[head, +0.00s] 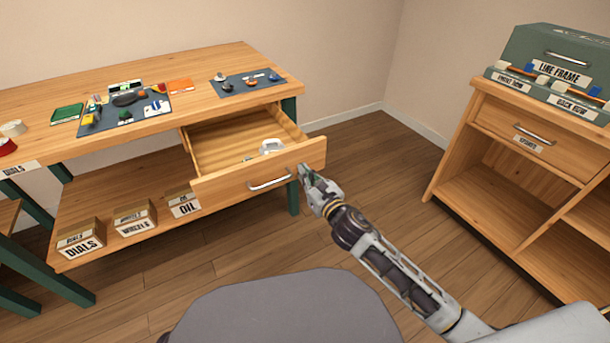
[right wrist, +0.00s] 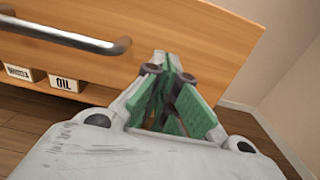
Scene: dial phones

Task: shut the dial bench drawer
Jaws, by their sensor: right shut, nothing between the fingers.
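The dial bench drawer (head: 228,184) is pulled out from under the bench top, with a metal bar handle (head: 270,182) on its wooden front. A white object (head: 270,147) lies inside it. In the right wrist view the drawer front (right wrist: 192,42) and its handle (right wrist: 75,38) fill the upper part. My right gripper (head: 306,172) is shut and empty, at the right part of the drawer front, right of the handle. In the right wrist view its fingertips (right wrist: 160,62) are close against the wood; I cannot tell if they touch. My left gripper is not in view.
The bench top (head: 220,60) holds dark mats with small parts. Boxes labelled DIALS (head: 80,238), WHEELS (head: 135,218) and OIL (head: 184,204) stand on the lower shelf. A wooden cabinet (head: 480,150) with a green case (head: 555,60) stands at right. Open floor lies between.

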